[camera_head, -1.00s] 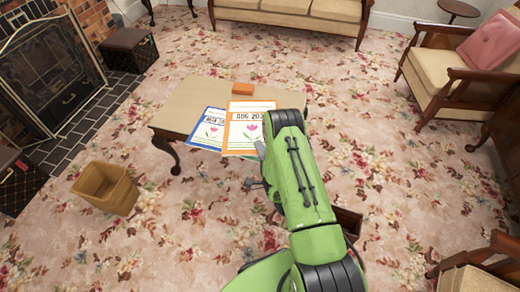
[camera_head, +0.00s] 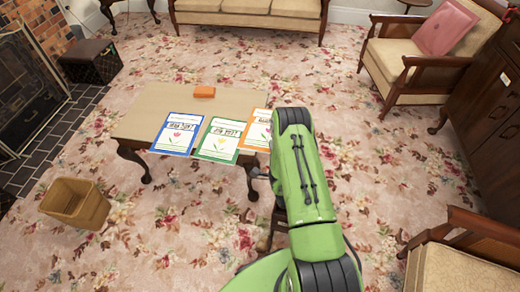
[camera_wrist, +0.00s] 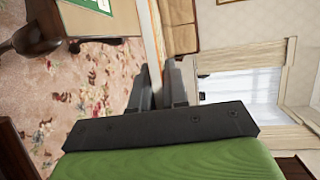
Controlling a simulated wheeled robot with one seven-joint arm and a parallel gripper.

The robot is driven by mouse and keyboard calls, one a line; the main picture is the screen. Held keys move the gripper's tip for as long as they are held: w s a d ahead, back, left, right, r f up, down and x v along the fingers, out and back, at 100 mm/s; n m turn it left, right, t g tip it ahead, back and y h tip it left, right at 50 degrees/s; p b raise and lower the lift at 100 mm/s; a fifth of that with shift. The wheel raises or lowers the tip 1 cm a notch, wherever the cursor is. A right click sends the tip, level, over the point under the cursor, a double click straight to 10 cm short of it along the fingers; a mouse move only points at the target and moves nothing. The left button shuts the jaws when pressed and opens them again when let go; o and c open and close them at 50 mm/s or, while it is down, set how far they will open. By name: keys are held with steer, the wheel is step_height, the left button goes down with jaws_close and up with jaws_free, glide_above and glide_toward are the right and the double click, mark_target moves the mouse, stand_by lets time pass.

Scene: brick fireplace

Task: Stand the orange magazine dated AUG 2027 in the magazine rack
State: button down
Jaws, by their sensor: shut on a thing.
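The orange magazine (camera_head: 257,130) shows in the head view at the table's right end, its right side hidden by my arm. Its date is not readable now. My gripper (camera_head: 262,172) is mostly hidden there. In the wrist view my gripper (camera_wrist: 160,82) is shut on the magazine, which appears nearly edge-on as a thin white and orange strip (camera_wrist: 151,40). I cannot make out the magazine rack for certain; a brown wooden piece (camera_head: 277,216) shows partly behind my arm.
A wastebasket (camera_head: 75,203) stands at left. Armchairs (camera_head: 415,52) and a dark cabinet (camera_head: 490,130) are at right. Carpet between is open.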

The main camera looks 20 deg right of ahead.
steer(key=shift+s+d+f+m+g+p, duration=0.55)
steer(key=shift+s+d+f+m+g, duration=0.75)
steer(key=shift+d, duration=1.25)
steer(key=shift+s+d+f+m+g+p, duration=0.55)
steer(key=shift+s+d+f+m+g, duration=0.7)
steer(key=shift+d, duration=1.25)
steer(key=s+r+g+y+p, duration=0.4)
steer(key=s+r+g+y, duration=0.35)
steer(key=s, duration=0.25)
step_height(320, 180, down, 24)
steer(key=b, duration=1.3)
steer(key=shift+s+n, duration=0.15)
steer(key=shift+n, duration=0.2)
steer(key=shift+r, duration=0.1)
steer(key=c, duration=1.1)
jaws_free()
steer(key=shift+o, duration=0.2)
